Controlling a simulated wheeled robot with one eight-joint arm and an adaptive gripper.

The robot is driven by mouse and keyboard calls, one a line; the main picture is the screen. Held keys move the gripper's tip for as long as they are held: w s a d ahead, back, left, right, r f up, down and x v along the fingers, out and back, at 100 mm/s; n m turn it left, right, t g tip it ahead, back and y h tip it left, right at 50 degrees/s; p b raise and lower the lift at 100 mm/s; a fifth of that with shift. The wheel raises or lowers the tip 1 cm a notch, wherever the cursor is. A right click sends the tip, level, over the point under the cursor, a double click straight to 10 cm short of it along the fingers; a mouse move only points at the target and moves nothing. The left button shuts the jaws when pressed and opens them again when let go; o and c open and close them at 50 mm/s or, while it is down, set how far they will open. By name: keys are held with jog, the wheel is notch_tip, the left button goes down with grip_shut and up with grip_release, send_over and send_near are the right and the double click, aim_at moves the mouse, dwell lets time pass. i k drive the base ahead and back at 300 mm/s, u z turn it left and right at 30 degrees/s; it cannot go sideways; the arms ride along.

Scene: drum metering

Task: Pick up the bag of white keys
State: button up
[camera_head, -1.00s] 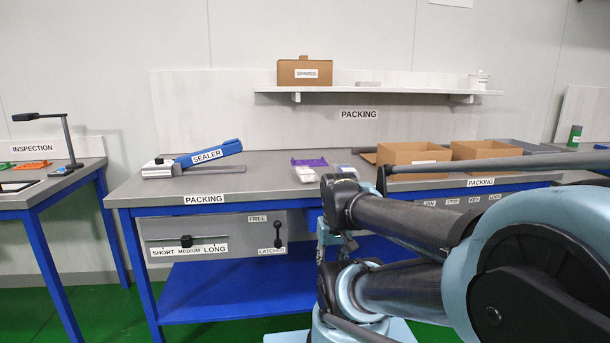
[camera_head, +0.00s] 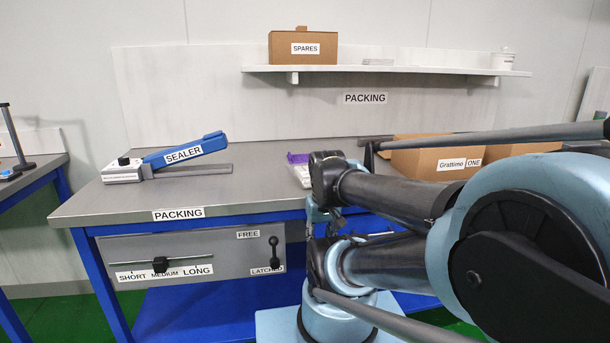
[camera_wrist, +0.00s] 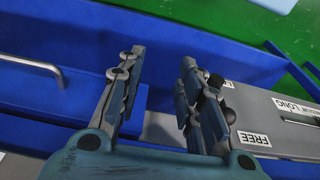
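On the packing table (camera_head: 245,193), a small purple and white item (camera_head: 298,172) lies just left of my arm in the head view. My arm hides part of it, and I cannot tell if it is the bag of white keys. My gripper (camera_wrist: 160,70) shows in the wrist view with its two fingers apart and nothing between them. It is in front of the table, near the grey panel marked FREE (camera_wrist: 255,138). No bag shows in the wrist view.
A blue sealer (camera_head: 185,152) stands on the table's left part. Cardboard boxes (camera_head: 430,165) are at the right, partly behind my arm. A shelf (camera_head: 385,70) above holds a SPARES box (camera_head: 303,47). The tabletop between sealer and purple item is clear.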

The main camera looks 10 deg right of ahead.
aim_at(300, 170)
jog(key=z, duration=0.05)
jog(key=k, duration=0.5)
jog(key=z, duration=0.5)
